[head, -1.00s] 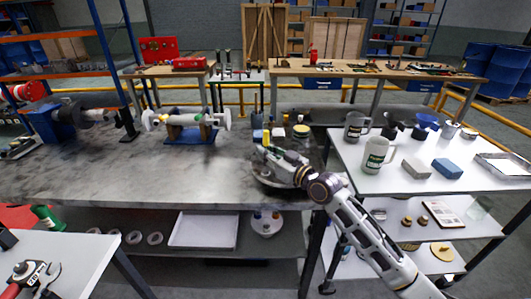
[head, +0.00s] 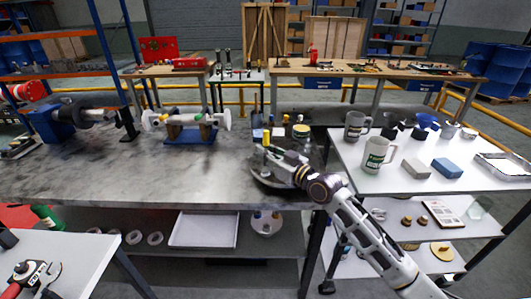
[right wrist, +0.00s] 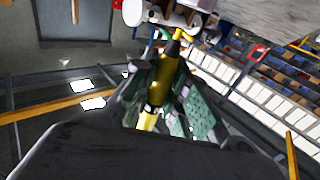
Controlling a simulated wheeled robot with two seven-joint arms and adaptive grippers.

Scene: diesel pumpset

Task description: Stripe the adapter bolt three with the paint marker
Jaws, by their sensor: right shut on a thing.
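My right gripper (head: 261,148) is over the right part of the grey bench in the head view. The marker also shows as a small yellow upright piece in the head view (head: 266,137). I cannot make out bolt three or tell whether the tip touches anything. My left gripper is out of view.
Small cans and bottles (head: 300,130) stand just behind my gripper. The right table (head: 400,190) holds mugs, blocks and a tray. The bench's left front is clear.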

